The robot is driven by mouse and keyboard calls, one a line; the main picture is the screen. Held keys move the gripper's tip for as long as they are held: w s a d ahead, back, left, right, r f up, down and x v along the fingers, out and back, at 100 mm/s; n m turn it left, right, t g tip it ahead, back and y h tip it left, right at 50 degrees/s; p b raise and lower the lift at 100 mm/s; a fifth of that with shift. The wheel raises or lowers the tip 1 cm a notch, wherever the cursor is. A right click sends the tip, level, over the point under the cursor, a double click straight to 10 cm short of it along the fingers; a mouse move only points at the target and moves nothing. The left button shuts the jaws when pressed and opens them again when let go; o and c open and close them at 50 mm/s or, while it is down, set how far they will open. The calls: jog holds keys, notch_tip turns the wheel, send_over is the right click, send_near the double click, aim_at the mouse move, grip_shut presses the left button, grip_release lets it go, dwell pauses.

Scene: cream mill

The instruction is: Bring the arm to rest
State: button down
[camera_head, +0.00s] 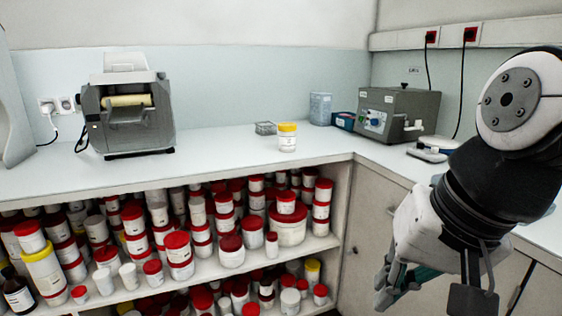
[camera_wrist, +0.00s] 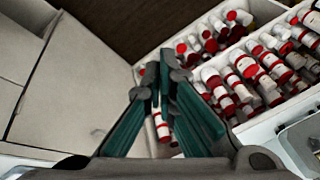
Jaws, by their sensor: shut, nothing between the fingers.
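My gripper (camera_head: 392,290) hangs at the lower right of the head view, below the arm's folded links, in front of the cabinet. In the wrist view my gripper (camera_wrist: 163,68) shows its green-sided fingers with their tips close together. It is shut and empty. No object is held. Its tips point toward the cabinet front and the shelf of jars, without visible contact.
A white counter (camera_head: 220,160) bears a grey roller machine (camera_head: 127,115), a yellow-lidded jar (camera_head: 287,138) and a grey-green box device (camera_head: 398,112). Shelves below hold several red-lidded jars (camera_head: 178,248). Cabinet doors (camera_head: 372,215) stand near my gripper.

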jog(key=s+d+f+n+g+h, duration=0.1)
jog(key=s+d+f, duration=0.2)
jog(key=s, duration=0.4)
jog(key=s+d+f+n+g+h, duration=0.1)
jog(key=s+d+f+n+g, duration=0.15)
jog(key=s, duration=0.35)
notch_tip(320, 180, up, 23)
jog(key=t+p, duration=0.4)
jog(key=p, duration=1.7)
jog(key=shift+s+d+m, duration=0.15)
jog(key=shift+d+m, duration=0.2)
jog(key=shift+r, duration=0.1)
